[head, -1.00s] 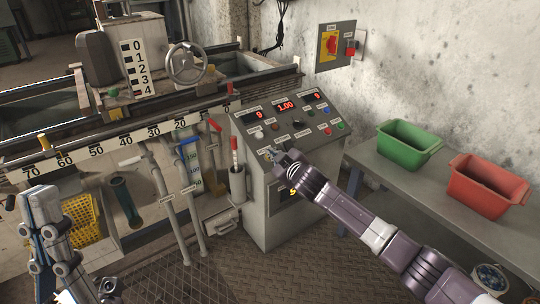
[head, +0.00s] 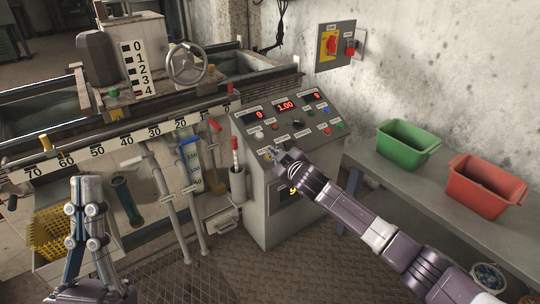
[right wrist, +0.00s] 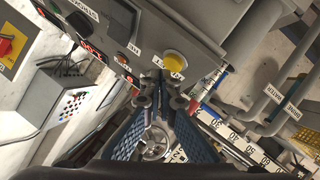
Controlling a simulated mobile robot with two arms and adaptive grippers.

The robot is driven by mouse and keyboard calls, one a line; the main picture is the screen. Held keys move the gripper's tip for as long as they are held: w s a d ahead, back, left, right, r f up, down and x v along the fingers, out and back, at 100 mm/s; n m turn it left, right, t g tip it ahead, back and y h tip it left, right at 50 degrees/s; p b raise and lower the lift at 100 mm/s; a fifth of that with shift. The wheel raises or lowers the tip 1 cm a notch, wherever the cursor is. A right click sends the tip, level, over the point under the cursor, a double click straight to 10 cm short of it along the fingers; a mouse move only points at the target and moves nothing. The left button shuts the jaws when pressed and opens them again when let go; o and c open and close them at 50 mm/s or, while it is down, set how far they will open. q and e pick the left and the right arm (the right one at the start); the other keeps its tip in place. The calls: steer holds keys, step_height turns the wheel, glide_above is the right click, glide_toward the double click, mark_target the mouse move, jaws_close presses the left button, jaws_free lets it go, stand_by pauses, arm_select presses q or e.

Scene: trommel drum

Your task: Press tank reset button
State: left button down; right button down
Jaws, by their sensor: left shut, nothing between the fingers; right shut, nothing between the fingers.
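The grey control console (head: 252,205) stands in the middle of the head view, with displays and coloured buttons on its sloping top. My right gripper (head: 276,152) is shut and empty at the lower left part of this panel. In the right wrist view its fingertips (right wrist: 161,84) are together just short of a round yellow button (right wrist: 174,62); I cannot tell whether they touch. The label beside that button is too small to read, so I cannot tell which is the tank reset button. My left gripper (head: 88,190) is shut, empty and upright at the lower left.
A green bin (head: 408,146) and a red bin (head: 487,186) stand on the bench at right. A wall switch panel (head: 335,46) hangs behind the console. Pipes with handles (head: 165,195) and a yellow basket (head: 48,235) are at left.

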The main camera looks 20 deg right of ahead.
steer(key=shift+s+r, duration=0.1)
steer(key=shift+r, duration=0.1)
arm_select(q)
steer(key=w+f, duration=0.1)
steer(key=w+f+g, duration=0.1)
steer(key=shift+w+d+y, duration=0.15)
steer(key=shift+w+y, duration=0.15)
steer(key=shift+y, duration=0.1)
steer(key=shift+g+p, duration=0.3)
steer(key=shift+p, duration=0.05)
arm_select(e)
steer(key=shift+r, duration=0.1)
